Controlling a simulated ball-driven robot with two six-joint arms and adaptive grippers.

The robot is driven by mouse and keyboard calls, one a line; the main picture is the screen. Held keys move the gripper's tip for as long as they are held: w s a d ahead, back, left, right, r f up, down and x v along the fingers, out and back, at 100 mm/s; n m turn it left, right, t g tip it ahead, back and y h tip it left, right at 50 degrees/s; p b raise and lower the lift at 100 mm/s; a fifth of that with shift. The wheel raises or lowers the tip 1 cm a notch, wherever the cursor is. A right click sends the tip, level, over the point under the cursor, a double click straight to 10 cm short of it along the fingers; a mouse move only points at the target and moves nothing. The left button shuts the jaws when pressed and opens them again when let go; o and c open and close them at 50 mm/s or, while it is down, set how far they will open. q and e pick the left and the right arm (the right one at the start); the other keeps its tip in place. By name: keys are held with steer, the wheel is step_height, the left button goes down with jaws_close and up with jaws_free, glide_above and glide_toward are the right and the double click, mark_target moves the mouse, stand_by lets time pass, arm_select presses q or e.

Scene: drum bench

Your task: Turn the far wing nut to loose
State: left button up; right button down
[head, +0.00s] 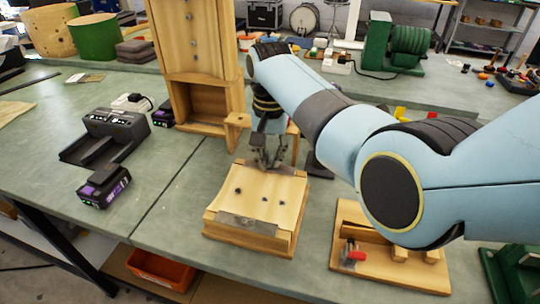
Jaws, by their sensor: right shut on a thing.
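A wooden fixture (250,237) with a pale curved board (258,186) on it stands on the green bench. A grey metal bar (247,222) crosses its near edge, and another metal bar lies at its far edge, partly covered. My right gripper (266,161) points down at the far edge, its fingers shut on the far wing nut. The nut itself is hidden between the fingers, so its turn cannot be read. A few small dark spots show on the board. My left gripper is not in view.
A tall wooden stand (195,60) rises just behind the fixture. A wooden jig with a red-handled clamp (355,256) lies to the right, under my arm. A black charger (117,130) and a battery (104,187) sit at left. The bench between battery and fixture is clear.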

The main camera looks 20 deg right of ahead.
steer(key=shift+r, duration=0.1)
steer(key=shift+r+n+p, duration=0.15)
steer(key=shift+n+p, duration=1.05)
steer(key=n+p, duration=0.1)
steer(key=n, duration=0.1)
steer(key=shift+n+p, duration=0.4)
steer(key=n+p, duration=0.1)
steer(key=n, duration=0.2)
steer(key=shift+w+n+p, duration=0.1)
steer(key=shift+n+p, duration=0.2)
steer(key=shift+p, duration=0.05)
steer(key=n+p, duration=0.1)
steer(key=n, duration=0.2)
steer(key=shift+a+n, duration=0.1)
steer(key=shift+n, duration=0.2)
steer(key=n+p, duration=0.1)
steer(key=n, duration=0.2)
steer(key=shift+n, duration=0.3)
steer(key=n, duration=0.4)
steer(key=shift+n+p, duration=0.3)
steer(key=shift+p, duration=0.05)
steer(key=n, duration=0.4)
steer(key=shift+f+n+p, duration=0.2)
steer(key=shift+n+p, duration=0.15)
steer(key=shift+n, duration=2.15)
